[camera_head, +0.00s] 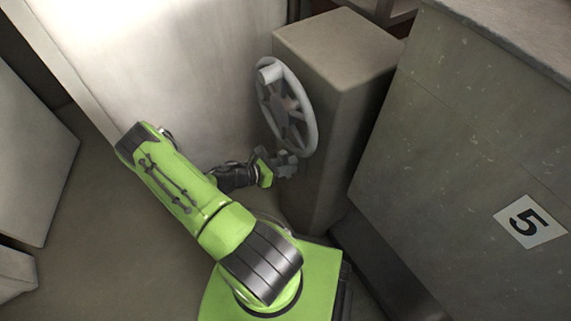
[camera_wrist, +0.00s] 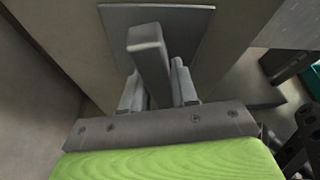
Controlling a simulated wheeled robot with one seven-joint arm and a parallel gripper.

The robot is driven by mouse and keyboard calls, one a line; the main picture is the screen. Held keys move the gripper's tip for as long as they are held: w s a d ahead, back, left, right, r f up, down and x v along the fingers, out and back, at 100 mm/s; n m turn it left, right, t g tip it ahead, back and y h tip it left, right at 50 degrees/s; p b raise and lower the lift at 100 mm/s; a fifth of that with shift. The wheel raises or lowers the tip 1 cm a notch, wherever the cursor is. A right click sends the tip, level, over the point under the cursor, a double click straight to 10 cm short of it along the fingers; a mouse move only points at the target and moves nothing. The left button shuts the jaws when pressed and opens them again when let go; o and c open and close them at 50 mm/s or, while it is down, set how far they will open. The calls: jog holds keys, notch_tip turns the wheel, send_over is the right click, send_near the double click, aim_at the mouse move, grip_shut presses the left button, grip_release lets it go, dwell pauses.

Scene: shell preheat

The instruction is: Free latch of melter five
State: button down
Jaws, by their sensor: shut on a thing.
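The grey latch lever (camera_wrist: 148,52) sticks out toward me from a square grey plate (camera_wrist: 190,27) in the wrist view. My gripper (camera_wrist: 158,88) has one finger on each side of it and is shut on it. In the head view my gripper (camera_head: 287,164) is at the side of a beige box (camera_head: 335,90), just below a grey spoked handwheel (camera_head: 287,105). I cannot make out the latch apart from the gripper there. A large grey unit (camera_head: 470,130) with a "5" label (camera_head: 530,222) stands at the right.
The handwheel rim is close above my gripper. A pale wall panel (camera_head: 185,70) stands behind my arm, and a light cabinet (camera_head: 30,160) is at the far left. Brown floor (camera_head: 95,240) is open to the left. A teal object (camera_wrist: 311,80) shows at the wrist view's right edge.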

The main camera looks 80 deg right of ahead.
jog(key=shift+w+m+t+h+p, duration=0.1)
jog(key=shift+m+t+h+p, duration=0.2)
jog(key=shift+m+t+h, duration=0.5)
jog(key=shift+y, duration=0.3)
jog(key=c, duration=1)
grip_release()
jog(key=shift+o, duration=0.2)
jog(key=shift+g, duration=0.3)
jog(key=p+v, duration=0.3)
jog(key=v, duration=1.2)
jog(key=shift+a+r, duration=0.2)
jog(key=shift+a, duration=0.05)
jog(key=shift+w, duration=0.15)
